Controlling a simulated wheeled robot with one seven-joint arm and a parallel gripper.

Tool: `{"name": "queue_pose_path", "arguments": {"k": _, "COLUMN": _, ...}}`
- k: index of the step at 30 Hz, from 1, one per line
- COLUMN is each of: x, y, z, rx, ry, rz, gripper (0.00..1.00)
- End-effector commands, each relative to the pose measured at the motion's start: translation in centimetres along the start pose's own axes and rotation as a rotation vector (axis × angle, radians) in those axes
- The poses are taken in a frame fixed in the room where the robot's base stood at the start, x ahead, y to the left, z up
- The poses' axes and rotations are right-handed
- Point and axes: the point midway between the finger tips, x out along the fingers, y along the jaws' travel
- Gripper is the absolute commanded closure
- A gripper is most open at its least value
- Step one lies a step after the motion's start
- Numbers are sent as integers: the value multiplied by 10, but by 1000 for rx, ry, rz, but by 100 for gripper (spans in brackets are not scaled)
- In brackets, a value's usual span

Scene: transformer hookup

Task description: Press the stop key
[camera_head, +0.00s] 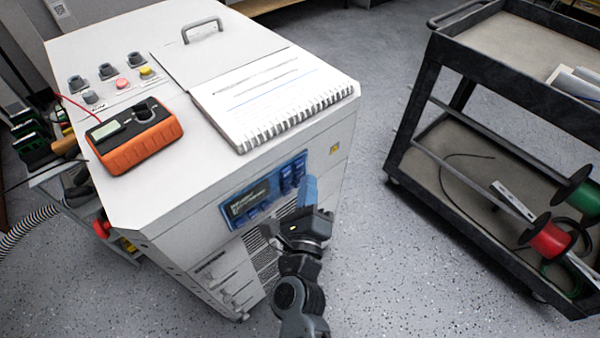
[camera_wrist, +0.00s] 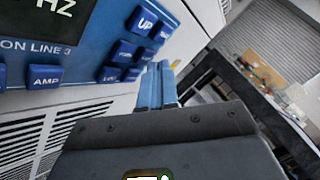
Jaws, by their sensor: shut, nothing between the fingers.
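A blue control panel (camera_head: 250,200) is set in the front of a white cabinet. In the wrist view the panel (camera_wrist: 75,45) fills the upper left, with a dark display, an AMP key (camera_wrist: 45,78) and a cluster of small blue keys with an UP key (camera_wrist: 146,24) at its top. The lower key labels are too small or slanted to read, so I cannot tell which is the stop key. My gripper (camera_head: 310,190) has its blue fingers shut and empty, near the panel's right end. In the wrist view the fingertips (camera_wrist: 158,75) are just right of the key cluster; I cannot tell whether they touch anything.
On the cabinet top lie a spiral notebook (camera_head: 265,95), an orange meter (camera_head: 135,140) and a row of knobs and buttons (camera_head: 120,82). A black cart (camera_head: 440,50) with wire spools stands at the right. Grey floor (camera_head: 400,260) lies open between cabinet and cart.

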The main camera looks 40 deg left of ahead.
Motion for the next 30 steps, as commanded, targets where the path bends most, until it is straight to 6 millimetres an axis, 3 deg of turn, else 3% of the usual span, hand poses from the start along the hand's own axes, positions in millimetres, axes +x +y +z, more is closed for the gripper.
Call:
{"name": "queue_pose_path", "arguments": {"k": 16, "x": -9, "y": -5, "z": -7, "rx": 0, "ry": 2, "rz": 1, "gripper": 100}}
{"name": "queue_pose_path", "arguments": {"k": 30, "x": -37, "y": -25, "z": -28, "rx": 0, "ry": 2, "rz": 1, "gripper": 100}}
